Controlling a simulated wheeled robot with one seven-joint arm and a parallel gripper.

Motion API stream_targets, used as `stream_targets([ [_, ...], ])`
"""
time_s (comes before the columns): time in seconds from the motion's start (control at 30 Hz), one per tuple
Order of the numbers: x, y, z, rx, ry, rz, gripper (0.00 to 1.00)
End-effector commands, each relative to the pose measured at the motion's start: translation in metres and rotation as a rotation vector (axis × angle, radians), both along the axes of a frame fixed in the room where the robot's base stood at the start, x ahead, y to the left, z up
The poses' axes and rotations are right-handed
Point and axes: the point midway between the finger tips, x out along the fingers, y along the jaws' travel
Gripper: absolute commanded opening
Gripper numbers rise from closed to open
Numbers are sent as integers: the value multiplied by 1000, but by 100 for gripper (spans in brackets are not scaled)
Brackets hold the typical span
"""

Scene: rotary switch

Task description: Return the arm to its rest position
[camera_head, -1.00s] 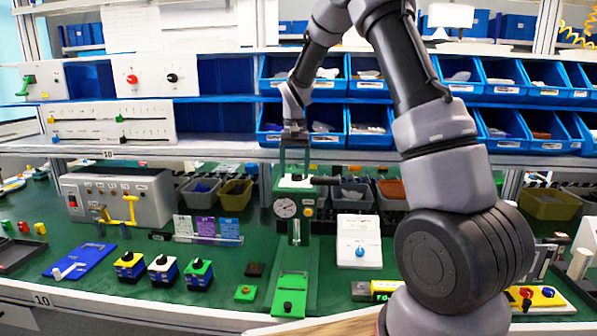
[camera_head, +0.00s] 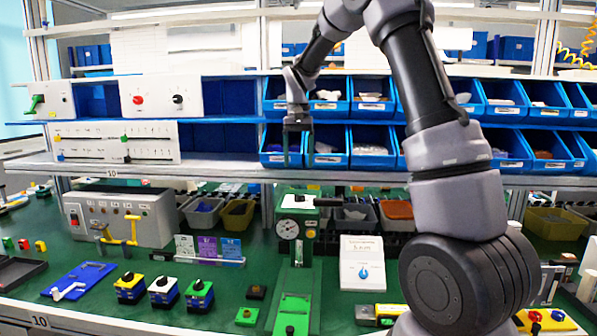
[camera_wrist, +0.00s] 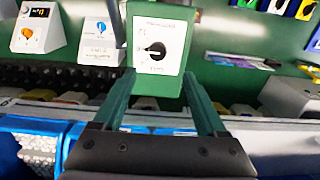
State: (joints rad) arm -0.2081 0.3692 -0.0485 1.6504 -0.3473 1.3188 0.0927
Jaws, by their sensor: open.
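My arm (camera_head: 425,75) comes from the lower right, arches over and hangs down in front of the blue shelf bins. My gripper (camera_head: 298,162) is at its end, pointing down, open and empty, in front of the lower bin row and above the green gauge stand (camera_head: 293,250). In the wrist view the gripper (camera_wrist: 158,88) shows two spread green-tinted fingers. A green box (camera_wrist: 160,88) with a white panel and a black rotary knob (camera_wrist: 155,50) appears between and beyond them. I cannot tell whether the fingers are clear of it in depth.
Blue bins (camera_head: 370,140) fill the shelf behind the gripper. A white box with a blue knob (camera_head: 363,272), a grey switch box (camera_head: 118,220) and several small coloured switch blocks (camera_head: 163,292) stand on the green bench. The bench front at centre left has bare room.

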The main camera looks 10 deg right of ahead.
Motion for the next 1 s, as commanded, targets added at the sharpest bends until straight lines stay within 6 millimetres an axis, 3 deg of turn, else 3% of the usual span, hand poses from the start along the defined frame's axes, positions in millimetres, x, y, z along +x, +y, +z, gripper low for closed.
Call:
stream_targets([
  [0.37,-1,0,5,1,0,0,74],
  [0.53,-18,-7,26,23,-39,-3,74],
  [0.67,-55,-19,59,60,-111,-9,74],
  [0.8,-104,-32,91,102,-204,-14,74],
  [1.0,-178,-46,115,147,-340,-25,74],
])
